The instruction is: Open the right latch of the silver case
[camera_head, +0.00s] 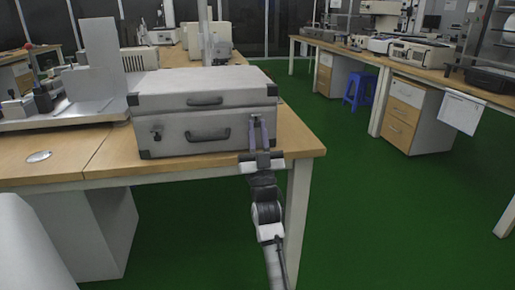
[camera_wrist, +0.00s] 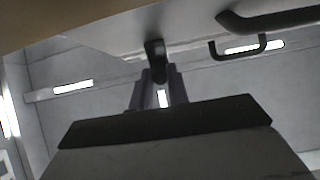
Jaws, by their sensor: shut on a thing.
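The silver case (camera_head: 185,117) stands closed on the wooden table, its front facing me, with dark corners. Its right latch is at the right of the front, mostly hidden by my fingers in the head view; in the wrist view the dark right latch (camera_wrist: 154,50) shows at the fingertips. My gripper (camera_head: 258,122) reaches up from below to the case front. In the wrist view my gripper (camera_wrist: 157,70) is closed around the latch's end. The left latch (camera_head: 157,134) is on the left of the front.
The case has a lower handle (camera_head: 208,135) and an upper handle (camera_head: 205,100) between the latches. Equipment on a metal plate (camera_head: 75,112) stands left of the case. The table (camera_head: 180,170) ends just right of it; open green floor (camera_head: 390,210) lies beyond.

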